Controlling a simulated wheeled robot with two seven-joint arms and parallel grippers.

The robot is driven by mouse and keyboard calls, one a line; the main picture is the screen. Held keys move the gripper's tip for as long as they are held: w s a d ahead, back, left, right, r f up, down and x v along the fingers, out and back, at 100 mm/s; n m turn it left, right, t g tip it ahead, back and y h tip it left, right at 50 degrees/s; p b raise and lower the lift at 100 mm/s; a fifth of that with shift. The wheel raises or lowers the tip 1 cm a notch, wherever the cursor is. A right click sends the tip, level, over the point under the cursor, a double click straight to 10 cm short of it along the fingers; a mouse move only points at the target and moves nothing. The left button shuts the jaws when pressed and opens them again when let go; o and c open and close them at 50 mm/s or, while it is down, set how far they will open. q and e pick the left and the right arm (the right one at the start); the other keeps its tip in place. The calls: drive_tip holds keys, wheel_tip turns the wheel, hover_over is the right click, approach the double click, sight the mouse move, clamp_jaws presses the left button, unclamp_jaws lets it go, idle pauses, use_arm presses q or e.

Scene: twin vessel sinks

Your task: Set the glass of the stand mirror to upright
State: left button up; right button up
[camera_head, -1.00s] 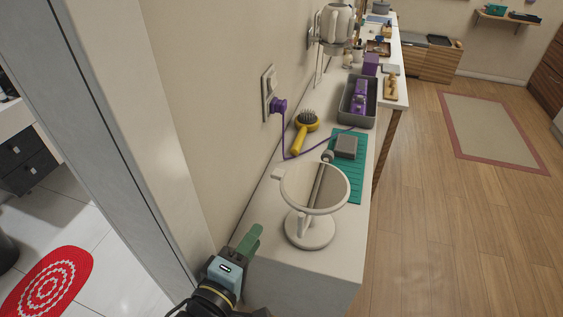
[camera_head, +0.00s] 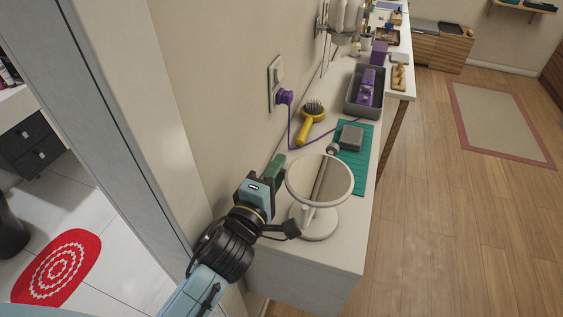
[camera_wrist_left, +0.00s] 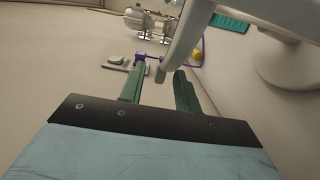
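The stand mirror (camera_head: 340,182) stands near the counter's front end. Its round glass leans back and faces largely upward, with a white rim and a white round base (camera_head: 325,225). My left gripper (camera_head: 275,168) is just left of the rim, close to the wall. In the left wrist view, my gripper (camera_wrist_left: 160,85) has two green fingers apart with nothing clearly held between them. The white mirror rim (camera_wrist_left: 188,38) reaches down near the fingertips; I cannot tell if they touch. The mirror base also shows at right (camera_wrist_left: 285,65). My right gripper is not in view.
The wall is close on the left.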

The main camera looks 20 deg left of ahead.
use_arm(q)
drive_tip(key=shift+w+d, duration=0.15)
drive_tip(key=shift+w, duration=1)
drive_tip(key=shift+c, duration=0.4)
clamp_jaws()
